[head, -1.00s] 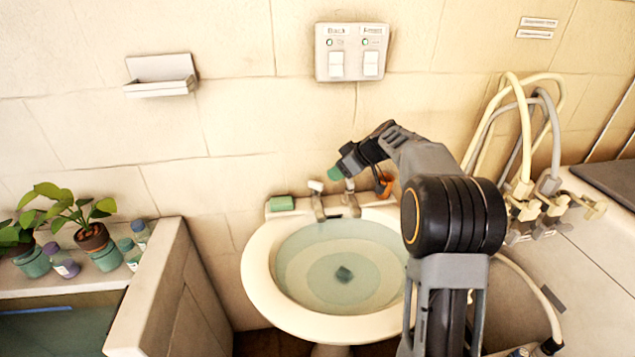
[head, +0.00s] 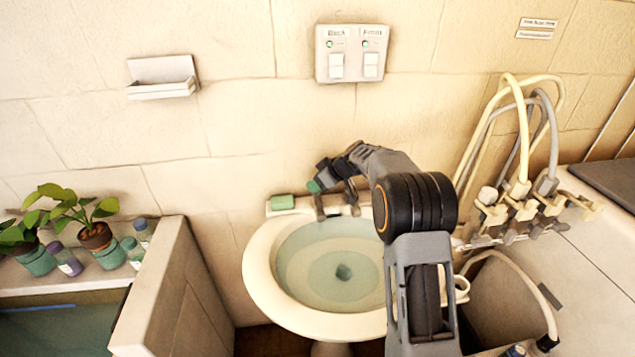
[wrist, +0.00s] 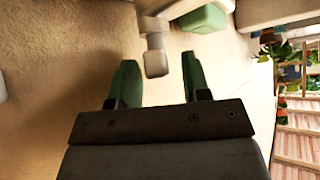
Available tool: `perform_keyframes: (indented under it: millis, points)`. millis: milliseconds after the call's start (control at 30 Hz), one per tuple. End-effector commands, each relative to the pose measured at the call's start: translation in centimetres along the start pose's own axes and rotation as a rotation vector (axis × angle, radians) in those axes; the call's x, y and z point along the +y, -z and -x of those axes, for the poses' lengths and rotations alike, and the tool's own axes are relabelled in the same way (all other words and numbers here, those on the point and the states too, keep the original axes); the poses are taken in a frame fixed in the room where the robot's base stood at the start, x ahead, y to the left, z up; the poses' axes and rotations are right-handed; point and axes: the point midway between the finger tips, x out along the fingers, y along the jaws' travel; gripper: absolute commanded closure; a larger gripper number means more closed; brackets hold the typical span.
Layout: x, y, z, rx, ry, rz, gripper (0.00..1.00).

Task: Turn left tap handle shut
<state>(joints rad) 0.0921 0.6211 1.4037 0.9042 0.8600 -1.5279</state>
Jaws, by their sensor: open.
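The white basin (head: 262,285) holds water, with two taps at its back rim. The left tap (head: 320,208) shows only its lower part in the head view; my gripper (head: 314,186) covers its handle. In the wrist view my gripper (wrist: 158,68) is open, with green fingertips. The pale left tap handle (wrist: 155,58) appears in the gap between the fingers, clear of both in the picture. I cannot tell whether it is deep enough to be gripped. The right tap (head: 352,198) is partly visible beneath my wrist.
A green soap bar (head: 282,202) lies on the rim left of the taps; in the wrist view it (wrist: 204,19) is just beyond one finger. Hoses with valves (head: 520,200) stand at right. Potted plants (head: 95,235) and bottles are on the left ledge.

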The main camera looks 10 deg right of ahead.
Motion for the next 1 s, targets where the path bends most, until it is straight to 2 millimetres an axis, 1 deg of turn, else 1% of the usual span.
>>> perform_keyframes:
  millis: [33,67,400,500,767,1000]
  points:
    - [0.0,0.01,0.01,0.0,0.0,0.0,0.56]
    - [0.0,0.01,0.02,0.0,0.0,0.0,0.59]
    - [0.01,0.01,0.04,0.0,0.0,0.0,0.92]
    - [0.0,0.01,0.04,0.0,0.0,0.0,1.0]
    - [-0.03,-0.09,-0.09,0.0,-0.015,-0.013,1.0]
    - [-0.15,-0.35,-0.37,-0.001,-0.104,-0.098,1.0]
